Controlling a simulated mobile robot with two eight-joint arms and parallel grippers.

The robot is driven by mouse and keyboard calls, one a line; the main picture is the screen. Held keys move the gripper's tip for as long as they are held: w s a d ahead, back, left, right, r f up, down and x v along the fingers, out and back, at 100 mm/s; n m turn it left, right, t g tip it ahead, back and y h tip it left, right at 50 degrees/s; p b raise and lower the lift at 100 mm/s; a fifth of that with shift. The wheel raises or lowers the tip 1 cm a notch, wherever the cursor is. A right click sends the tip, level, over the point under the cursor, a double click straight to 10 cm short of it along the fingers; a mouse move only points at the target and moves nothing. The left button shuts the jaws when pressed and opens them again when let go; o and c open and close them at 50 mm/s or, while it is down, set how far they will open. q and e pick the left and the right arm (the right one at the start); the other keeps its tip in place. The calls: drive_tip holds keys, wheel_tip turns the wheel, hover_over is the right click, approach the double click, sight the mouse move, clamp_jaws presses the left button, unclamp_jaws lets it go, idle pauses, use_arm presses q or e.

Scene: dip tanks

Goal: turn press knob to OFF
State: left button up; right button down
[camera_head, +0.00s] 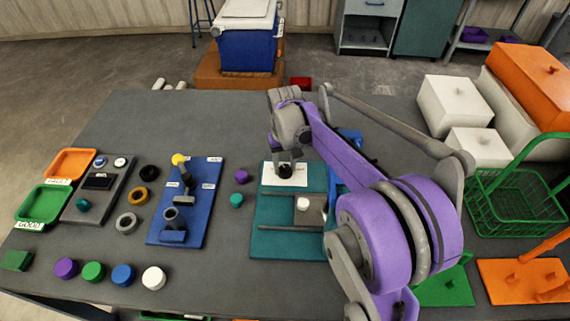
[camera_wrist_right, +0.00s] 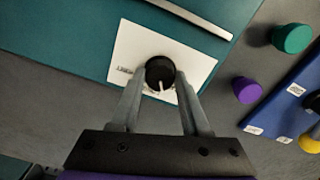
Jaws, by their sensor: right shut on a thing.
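The press knob (camera_wrist_right: 160,72) is a round black knob with a light pointer line, mounted on a white label plate (camera_wrist_right: 192,62). In the wrist view the pointer points toward the gripper's base, slightly right. The plate lies on the teal press base (camera_head: 262,215), and the knob also shows in the head view (camera_head: 285,171). My right gripper (camera_wrist_right: 160,92) is over the plate, its two grey fingers on either side of the knob and shut on it. The label words are too small or covered to read. My left gripper is not in view.
A blue fixture board (camera_head: 205,215) stands left of the press. A purple piece (camera_head: 241,176) and a teal piece (camera_head: 236,200) lie between them. A green wire basket (camera_head: 515,195) and white boxes (camera_head: 455,103) are at the right.

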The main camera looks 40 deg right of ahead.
sight(285, 168)
drive_tip(key=n, duration=0.5)
drive_tip(key=shift+n, duration=0.4)
idle(0.3)
drive_tip(key=shift+c, duration=1.9)
unclamp_jaws()
wheel_tip(285, 168, up, 11)
drive_tip(key=p, duration=0.1)
drive_tip(key=shift+f, duration=0.1)
